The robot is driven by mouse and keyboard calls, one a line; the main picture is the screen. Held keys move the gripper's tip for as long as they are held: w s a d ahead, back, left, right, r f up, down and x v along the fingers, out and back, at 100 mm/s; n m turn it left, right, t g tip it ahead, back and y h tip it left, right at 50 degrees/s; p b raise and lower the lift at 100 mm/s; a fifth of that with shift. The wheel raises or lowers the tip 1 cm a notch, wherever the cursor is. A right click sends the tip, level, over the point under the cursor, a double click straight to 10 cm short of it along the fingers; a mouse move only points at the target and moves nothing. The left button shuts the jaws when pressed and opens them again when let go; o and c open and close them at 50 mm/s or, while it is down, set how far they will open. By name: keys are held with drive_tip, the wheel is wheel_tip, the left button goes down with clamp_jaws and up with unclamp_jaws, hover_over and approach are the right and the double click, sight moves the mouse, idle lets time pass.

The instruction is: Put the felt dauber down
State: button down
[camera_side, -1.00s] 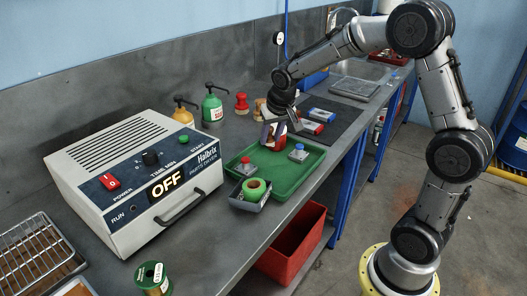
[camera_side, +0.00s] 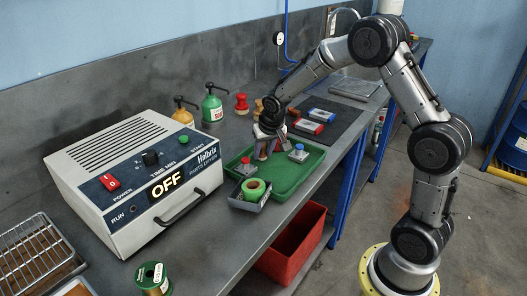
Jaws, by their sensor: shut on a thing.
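My gripper (camera_side: 267,146) is shut on the felt dauber (camera_side: 277,147), of which only a little reddish surface shows between and beside the fingers. It is low over the far left part of the green tray (camera_side: 284,190). I cannot tell whether the dauber touches the tray floor. A grey block with a red knob (camera_side: 246,168) stands in the tray left of my gripper. A grey block with a blue knob (camera_side: 298,153) stands to the right of it.
A grey box with a green roll (camera_side: 254,188) sits at the tray's near left. The parts dryer (camera_side: 140,175) stands left. Red and blue boxes (camera_side: 315,120) lie on a dark mat behind. Pump bottles (camera_side: 212,105) and a red stamp-like piece (camera_side: 241,103) stand at the back.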

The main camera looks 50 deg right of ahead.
drive_tip(key=shift+f, duration=0.15)
drive_tip(key=c, duration=0.5)
unclamp_jaws()
drive_tip(key=v, duration=1.1)
drive_tip(key=s+a+r+n+y, duration=0.1)
drive_tip(key=s+a+r, duration=0.25)
drive_tip(key=s, duration=0.25)
drive_tip(key=s+a+r+n, duration=0.2)
drive_tip(key=s+a+r, duration=0.15)
drive_tip(key=s, duration=0.35)
drive_tip(key=s+a+n, duration=0.1)
drive_tip(key=s, duration=0.3)
drive_tip(key=s+a+f+n+t+y, duration=0.1)
drive_tip(key=s, duration=0.3)
drive_tip(key=s+a+n, duration=0.1)
drive_tip(key=s+a, duration=0.1)
drive_tip(key=s, duration=0.3)
drive_tip(key=shift+a+f+t, duration=0.1)
drive_tip(key=shift+f+t, duration=0.2)
drive_tip(key=shift+f, duration=0.05)
